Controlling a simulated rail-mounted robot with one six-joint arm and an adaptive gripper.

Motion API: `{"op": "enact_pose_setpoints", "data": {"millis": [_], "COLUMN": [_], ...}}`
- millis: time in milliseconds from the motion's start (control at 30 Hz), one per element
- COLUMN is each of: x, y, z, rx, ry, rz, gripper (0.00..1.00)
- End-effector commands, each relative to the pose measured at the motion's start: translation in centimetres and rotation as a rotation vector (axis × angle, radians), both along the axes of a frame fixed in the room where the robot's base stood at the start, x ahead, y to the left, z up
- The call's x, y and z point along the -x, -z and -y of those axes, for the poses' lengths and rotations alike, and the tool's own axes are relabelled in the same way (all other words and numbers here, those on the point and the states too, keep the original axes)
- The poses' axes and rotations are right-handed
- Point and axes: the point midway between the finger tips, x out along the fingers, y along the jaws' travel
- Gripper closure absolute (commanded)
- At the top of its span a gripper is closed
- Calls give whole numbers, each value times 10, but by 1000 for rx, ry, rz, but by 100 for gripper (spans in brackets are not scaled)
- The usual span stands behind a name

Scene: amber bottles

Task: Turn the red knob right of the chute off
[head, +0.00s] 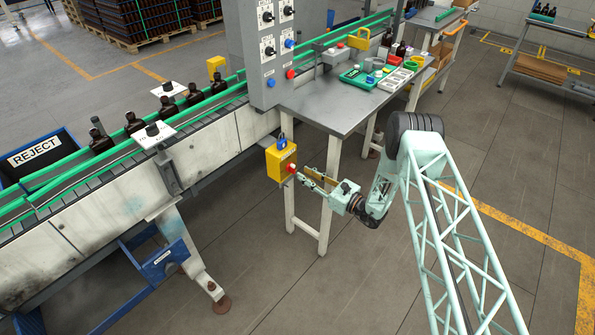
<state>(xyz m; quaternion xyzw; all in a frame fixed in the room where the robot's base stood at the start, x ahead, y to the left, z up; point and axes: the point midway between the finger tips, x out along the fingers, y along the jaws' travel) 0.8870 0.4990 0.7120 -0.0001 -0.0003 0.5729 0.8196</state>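A yellow box (279,161) is fixed at the side of the conveyor, near the left front leg of the grey table. A small red knob (292,168) sits on its right face. A blue padlock-like part (282,142) is on top of the box. My gripper (303,174) reaches in from the right, its fingers pointing at the red knob. The fingers look parted, with nothing seen between them. The tips are very close to the knob; I cannot tell if they touch it. The knob's turn position is too small to read.
Dark bottles (134,123) stand on the green-railed conveyor (85,178). A blue REJECT bin (40,155) is at far left. A grey panel (262,45) carries knobs and a red button (290,74). The grey table (330,105) stands just above my gripper. Floor at right is clear.

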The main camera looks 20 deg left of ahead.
Motion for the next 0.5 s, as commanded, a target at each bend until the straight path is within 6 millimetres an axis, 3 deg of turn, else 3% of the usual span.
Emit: {"op": "enact_pose_setpoints", "data": {"millis": [200, 500], "x": [-9, -16], "y": [0, 0], "z": [-26, -45], "rx": [0, 1], "ry": [-1, 0], "rz": [1, 0], "gripper": [79, 79]}}
